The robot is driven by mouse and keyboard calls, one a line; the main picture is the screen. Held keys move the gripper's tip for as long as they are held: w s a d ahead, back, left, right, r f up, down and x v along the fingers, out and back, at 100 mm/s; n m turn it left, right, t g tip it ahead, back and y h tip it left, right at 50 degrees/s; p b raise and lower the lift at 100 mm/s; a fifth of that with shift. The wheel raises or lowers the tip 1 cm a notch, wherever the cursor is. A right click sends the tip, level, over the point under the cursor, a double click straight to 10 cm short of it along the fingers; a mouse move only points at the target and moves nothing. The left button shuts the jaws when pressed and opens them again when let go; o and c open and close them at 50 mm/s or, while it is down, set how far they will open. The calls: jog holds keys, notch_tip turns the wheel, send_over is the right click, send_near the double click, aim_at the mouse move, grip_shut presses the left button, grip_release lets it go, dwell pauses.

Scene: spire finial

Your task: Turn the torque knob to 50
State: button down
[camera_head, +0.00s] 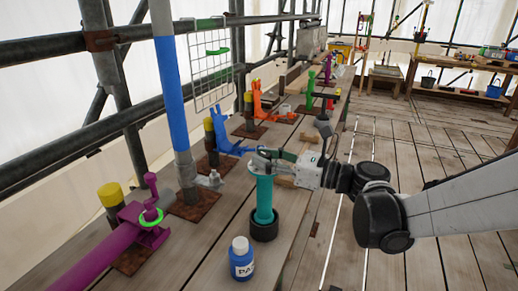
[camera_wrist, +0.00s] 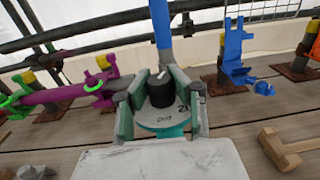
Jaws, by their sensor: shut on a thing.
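The torque knob is the black knob (camera_wrist: 161,92) with a pale pointer mark on its top, seen in the wrist view. It stands on a light grey dial plate (camera_wrist: 160,124) with a "20" at its right side; other markings are too small or hidden. Below it is an upright teal cylinder (camera_head: 264,198) in a black round base (camera_head: 264,228) on the plank bench. My gripper (camera_wrist: 160,84) is shut on the knob, one finger on each side.
A blue bottle (camera_head: 242,260) stands just in front of the base. A purple tube with a clamp (camera_head: 120,232) lies left, beside a blue and white upright pole (camera_head: 170,80). Blue (camera_head: 226,135) and orange (camera_head: 262,100) brackets stand behind. A wooden mallet (camera_wrist: 278,146) lies right in the wrist view.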

aim_at(264, 155)
jog(key=n+g+y, duration=0.1)
jog(key=n+g, duration=0.1)
jog(key=g, duration=0.1)
jog(key=n+g+y+b, duration=0.1)
jog(key=n+g, duration=0.1)
jog(key=g, duration=0.2)
jog(key=shift+w+n, duration=0.1)
jog(key=shift+n, duration=0.2)
jog(key=shift+n+g+b, duration=0.5)
jog(key=shift+n+g, duration=1.2)
jog(key=shift+g, duration=1.2)
jog(key=c, duration=1.4)
grip_release()
notch_tip(264, 155, up, 10)
jog(key=shift+r, duration=0.1)
